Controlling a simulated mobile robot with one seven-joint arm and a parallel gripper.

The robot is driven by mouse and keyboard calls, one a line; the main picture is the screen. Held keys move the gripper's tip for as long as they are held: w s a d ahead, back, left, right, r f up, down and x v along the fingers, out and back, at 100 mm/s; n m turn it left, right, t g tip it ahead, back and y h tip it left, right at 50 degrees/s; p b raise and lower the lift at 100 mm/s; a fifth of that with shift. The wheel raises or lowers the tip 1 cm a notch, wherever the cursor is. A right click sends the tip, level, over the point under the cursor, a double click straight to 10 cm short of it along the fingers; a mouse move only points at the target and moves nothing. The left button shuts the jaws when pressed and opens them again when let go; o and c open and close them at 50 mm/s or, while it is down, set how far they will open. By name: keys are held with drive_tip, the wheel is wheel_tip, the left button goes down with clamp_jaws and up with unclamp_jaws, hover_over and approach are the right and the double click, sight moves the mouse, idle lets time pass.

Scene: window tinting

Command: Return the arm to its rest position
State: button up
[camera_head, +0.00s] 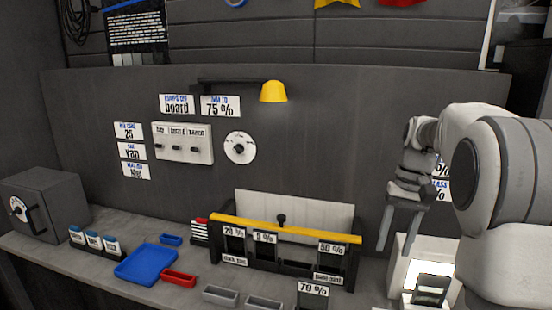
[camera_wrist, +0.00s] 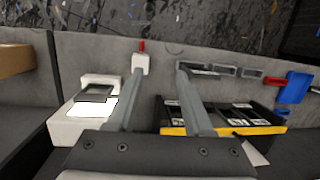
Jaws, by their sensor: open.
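My gripper (camera_head: 402,226) hangs at the right of the head view, fingers pointing down and apart, with nothing between them. In the wrist view my gripper (camera_wrist: 160,100) shows two grey fingers spread wide over the bench. My white arm is folded at the right edge of the head view. The gripper is above the bench, between the black rack (camera_head: 290,258) with the yellow bar and the white lit box (camera_head: 430,275). In the wrist view the rack (camera_wrist: 235,118) is right of the fingers and the white box (camera_wrist: 92,108) is left of them.
A blue tray (camera_head: 146,264), a red tray (camera_head: 178,278) and grey trays (camera_head: 221,295) lie on the bench. A dark safe (camera_head: 42,205) stands at the left. A yellow lamp (camera_head: 273,92) juts from the panel. A white block with a red top (camera_wrist: 140,63) stands near the fingers.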

drive_tip(key=s+a+r+n+t+h, duration=0.1)
drive_tip(key=s+a+r+t, duration=0.1)
drive_tip(key=s+a+r, duration=0.3)
drive_tip(key=s+a+t, duration=0.2)
drive_tip(key=s, duration=0.4)
drive_tip(key=s+a+f+n+t, duration=0.1)
drive_tip(key=s+a, duration=0.1)
drive_tip(key=s, duration=0.3)
drive_tip(key=s+a+f+t, duration=0.2)
drive_tip(key=s, duration=0.4)
drive_tip(key=shift+f+n+h, duration=0.2)
drive_tip(key=shift+n+h, duration=0.2)
